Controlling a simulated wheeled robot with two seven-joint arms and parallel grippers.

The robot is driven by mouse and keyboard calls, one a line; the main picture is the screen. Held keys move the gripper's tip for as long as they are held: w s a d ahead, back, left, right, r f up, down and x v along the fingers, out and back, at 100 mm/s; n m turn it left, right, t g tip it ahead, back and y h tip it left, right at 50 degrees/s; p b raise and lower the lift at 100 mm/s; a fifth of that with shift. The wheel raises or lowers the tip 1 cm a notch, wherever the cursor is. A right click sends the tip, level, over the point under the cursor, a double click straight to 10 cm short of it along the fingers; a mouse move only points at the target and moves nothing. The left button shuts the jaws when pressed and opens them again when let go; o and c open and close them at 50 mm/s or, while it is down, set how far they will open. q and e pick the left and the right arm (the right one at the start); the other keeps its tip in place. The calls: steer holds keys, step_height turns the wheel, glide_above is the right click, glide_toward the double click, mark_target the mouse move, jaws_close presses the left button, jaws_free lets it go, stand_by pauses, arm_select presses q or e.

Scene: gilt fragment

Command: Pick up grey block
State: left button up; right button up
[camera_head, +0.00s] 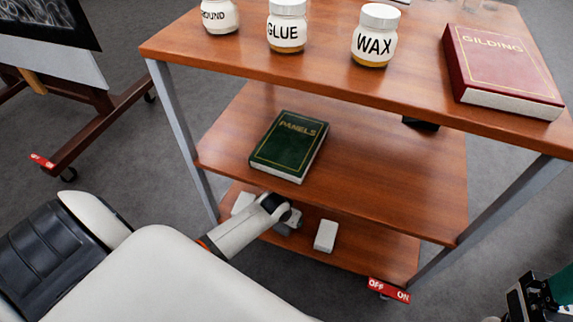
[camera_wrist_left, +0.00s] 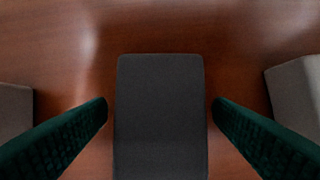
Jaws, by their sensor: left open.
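The grey block (camera_wrist_left: 160,135) is dark and flat-topped and lies on the brown wooden shelf. In the left wrist view it sits between the two green-padded fingers of my left gripper (camera_wrist_left: 160,108). The fingers are open, one on each side, with a visible gap to the block. In the head view my left arm reaches down to the lowest shelf of the cart, and its wrist mostly hides the grey block. Part of my right gripper (camera_head: 540,296) shows at the lower right edge, away from the shelf; its jaws are not clear.
Pale blocks flank the grey one, one at left (camera_head: 243,203) and one at right (camera_head: 326,236). The middle shelf above holds a green PANELS book (camera_head: 290,145). The top shelf holds jars and a red GILDING book (camera_head: 503,70). Metal cart legs (camera_head: 180,138) stand at the corners.

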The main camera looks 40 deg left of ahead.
arm_select(q)
steer(key=shift+f, duration=0.25)
stand_by(0.5)
steer(key=shift+c, duration=1.2)
steer(key=c, duration=0.8)
steer(key=shift+r, duration=0.15)
